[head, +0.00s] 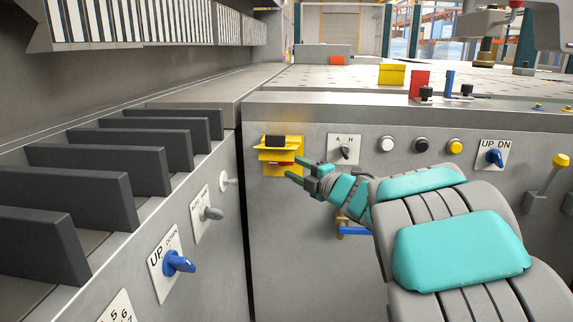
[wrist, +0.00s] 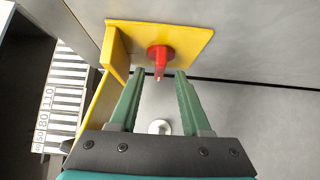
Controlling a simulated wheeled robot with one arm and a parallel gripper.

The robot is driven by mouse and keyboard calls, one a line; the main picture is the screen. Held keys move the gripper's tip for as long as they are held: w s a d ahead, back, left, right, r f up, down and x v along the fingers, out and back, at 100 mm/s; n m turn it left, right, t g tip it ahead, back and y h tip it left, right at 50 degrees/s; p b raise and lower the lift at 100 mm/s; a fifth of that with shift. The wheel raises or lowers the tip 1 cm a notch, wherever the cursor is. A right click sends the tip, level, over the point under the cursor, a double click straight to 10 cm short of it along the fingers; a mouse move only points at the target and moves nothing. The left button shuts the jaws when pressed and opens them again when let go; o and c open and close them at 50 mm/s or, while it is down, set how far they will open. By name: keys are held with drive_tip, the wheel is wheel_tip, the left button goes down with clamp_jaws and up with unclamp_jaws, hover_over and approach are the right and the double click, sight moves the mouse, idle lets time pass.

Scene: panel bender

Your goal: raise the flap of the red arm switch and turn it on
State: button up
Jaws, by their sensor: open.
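The yellow switch plate (head: 270,169) is on the front of the grey cabinet, and it also shows in the wrist view (wrist: 190,38). Its yellow flap (wrist: 116,52) stands out from the plate edge, leaving the red arm switch (wrist: 160,54) uncovered. In the head view, a little red of the switch shows under the flap (head: 284,154). My gripper (head: 293,168) is open just right of the plate. In the wrist view, its green fingertips (wrist: 159,73) stand on either side of the red lever, with gaps visible. Whether the switch is on cannot be told.
An A/H selector (head: 345,151), round buttons (head: 387,145) and a blue UP/DN knob (head: 495,157) lie right along the panel. A blue handle (head: 355,231) sits below my wrist. The side cabinet (head: 205,215) with knobs borders the left.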

drive_tip(key=shift+x, duration=1.2)
drive_tip(key=shift+c, duration=0.3)
clamp_jaws()
